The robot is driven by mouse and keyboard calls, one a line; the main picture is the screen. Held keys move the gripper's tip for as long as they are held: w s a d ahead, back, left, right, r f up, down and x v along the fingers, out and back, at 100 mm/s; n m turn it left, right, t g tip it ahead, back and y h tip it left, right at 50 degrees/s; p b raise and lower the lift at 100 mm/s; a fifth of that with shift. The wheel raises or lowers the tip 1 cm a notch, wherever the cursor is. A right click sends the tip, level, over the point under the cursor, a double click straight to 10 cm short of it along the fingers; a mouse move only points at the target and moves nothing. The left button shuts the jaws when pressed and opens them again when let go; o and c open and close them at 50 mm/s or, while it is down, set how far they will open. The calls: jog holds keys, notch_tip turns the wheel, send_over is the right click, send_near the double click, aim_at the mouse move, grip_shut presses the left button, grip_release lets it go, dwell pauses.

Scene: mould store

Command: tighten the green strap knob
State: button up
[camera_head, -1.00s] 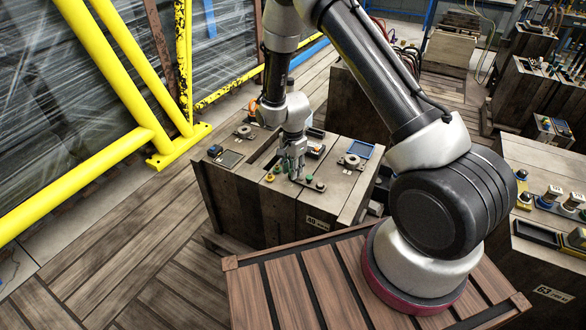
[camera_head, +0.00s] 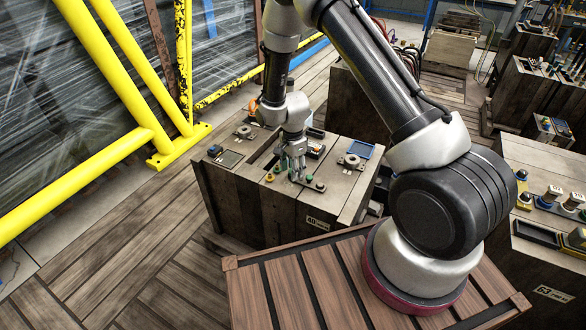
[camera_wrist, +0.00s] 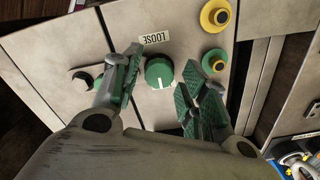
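The green strap knob (camera_wrist: 159,73) is round with a white pointer mark that points toward the bottom of the wrist view. An upside-down "LOOSE" label (camera_wrist: 156,40) is on the panel just above it in that view. My gripper (camera_wrist: 160,78) is open, with green-padded fingers on the left and right of the knob. Gaps show between the knob and both fingers, and nothing is held. In the head view my gripper (camera_head: 294,172) points down over the top of a wooden-sided box (camera_head: 285,215); there I cannot make out the green knob by the fingers.
A dark knob (camera_wrist: 82,80) is partly hidden by the left finger. Yellow rails (camera_head: 110,75) stand to the left.

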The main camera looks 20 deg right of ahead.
notch_tip(320, 180, up, 12)
dwell(0.7)
